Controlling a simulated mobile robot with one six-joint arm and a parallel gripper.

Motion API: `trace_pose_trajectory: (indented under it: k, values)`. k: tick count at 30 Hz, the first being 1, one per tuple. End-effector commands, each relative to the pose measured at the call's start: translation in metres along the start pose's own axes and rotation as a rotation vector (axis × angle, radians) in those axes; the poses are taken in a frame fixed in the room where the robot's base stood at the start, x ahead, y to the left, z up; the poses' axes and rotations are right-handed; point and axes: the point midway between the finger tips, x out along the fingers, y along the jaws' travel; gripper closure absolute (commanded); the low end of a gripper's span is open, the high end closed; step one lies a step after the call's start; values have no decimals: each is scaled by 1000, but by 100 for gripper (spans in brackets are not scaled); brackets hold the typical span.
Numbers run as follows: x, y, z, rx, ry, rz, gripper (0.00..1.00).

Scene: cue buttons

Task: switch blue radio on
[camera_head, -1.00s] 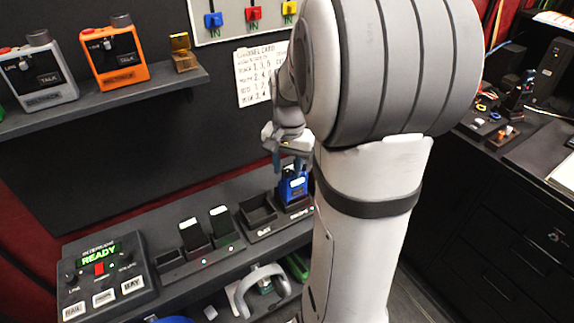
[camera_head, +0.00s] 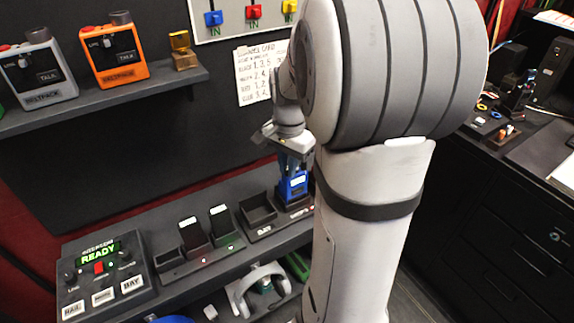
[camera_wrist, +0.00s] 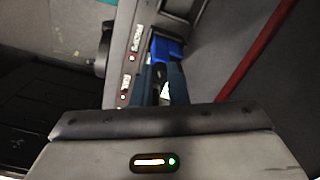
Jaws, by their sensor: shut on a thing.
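The blue radio (camera_head: 293,187) stands upright at the right end of the lower shelf, just right of an empty dark tray. My gripper (camera_head: 291,160) is directly above it, with its fingers down at the radio's top. In the wrist view the radio's blue body (camera_wrist: 168,48) shows past the fingers (camera_wrist: 160,80), which are closed around a dark part on its top. Which part they hold is too small to tell, and the fingers and my arm hide some of the radio.
A control box (camera_head: 103,272) reading READY sits at the shelf's left. Chargers with two black packs (camera_head: 193,233) stand mid-shelf, beside the empty tray (camera_head: 257,212). Grey (camera_head: 37,68) and orange (camera_head: 114,55) beltpacks are on the upper shelf. Headphones (camera_head: 257,285) lie below.

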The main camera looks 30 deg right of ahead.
Motion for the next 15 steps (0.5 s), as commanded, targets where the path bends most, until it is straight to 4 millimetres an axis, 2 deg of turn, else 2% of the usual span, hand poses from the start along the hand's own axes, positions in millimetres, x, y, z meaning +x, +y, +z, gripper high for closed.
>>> trace_pose_trajectory:
  k: [6, 15]
  values:
    - [0, 0, 0, 126, 3, -1, 100]
    - [0, 0, 0, 135, 3, -1, 100]
